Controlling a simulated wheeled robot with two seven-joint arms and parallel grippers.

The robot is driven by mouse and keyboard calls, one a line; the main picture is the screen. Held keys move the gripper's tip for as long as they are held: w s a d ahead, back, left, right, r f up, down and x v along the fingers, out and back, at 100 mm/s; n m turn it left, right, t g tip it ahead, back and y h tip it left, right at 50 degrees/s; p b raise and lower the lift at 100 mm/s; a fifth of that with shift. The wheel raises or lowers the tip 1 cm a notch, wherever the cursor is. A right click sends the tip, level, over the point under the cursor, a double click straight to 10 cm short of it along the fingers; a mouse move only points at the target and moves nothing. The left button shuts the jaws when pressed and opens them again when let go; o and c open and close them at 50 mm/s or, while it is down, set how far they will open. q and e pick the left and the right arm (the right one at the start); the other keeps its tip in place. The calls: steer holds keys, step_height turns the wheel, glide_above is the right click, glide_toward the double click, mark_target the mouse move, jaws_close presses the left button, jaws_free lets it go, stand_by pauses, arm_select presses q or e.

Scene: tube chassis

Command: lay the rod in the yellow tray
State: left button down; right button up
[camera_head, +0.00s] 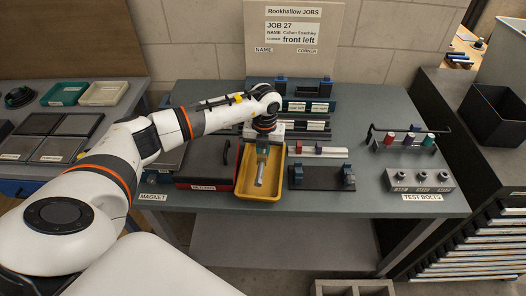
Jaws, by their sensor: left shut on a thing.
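A short silver-grey rod (260,176) shows over the yellow tray (259,194), roughly upright in the picture and slightly tilted. My left gripper (262,157) is above the tray, pointing down, shut on the upper part of the rod. The fingers and the wrist hide the rod's top end. I cannot tell whether the rod's lower end touches the tray floor. The tray stands on the grey bench, and the part of its floor that shows is bare. My right gripper is not in view.
A red and black case (206,184) stands left of the tray. Dark blue stands (321,177) are close on its right. A test bolts block (420,180) and a rack with coloured knobs (405,140) are further right. A job board (294,38) rises behind.

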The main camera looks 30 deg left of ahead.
arm_select(q)
steer(key=shift+f+b, duration=1.25)
steer(key=shift+f, duration=0.5)
steer(key=shift+r, duration=0.1)
steer(key=c, duration=1.3)
jaws_free()
step_height(320, 180, up, 12)
steer(key=shift+w+d+b, duration=0.1)
steer(key=shift+d+b, duration=0.05)
steer(key=shift+b, duration=0.9)
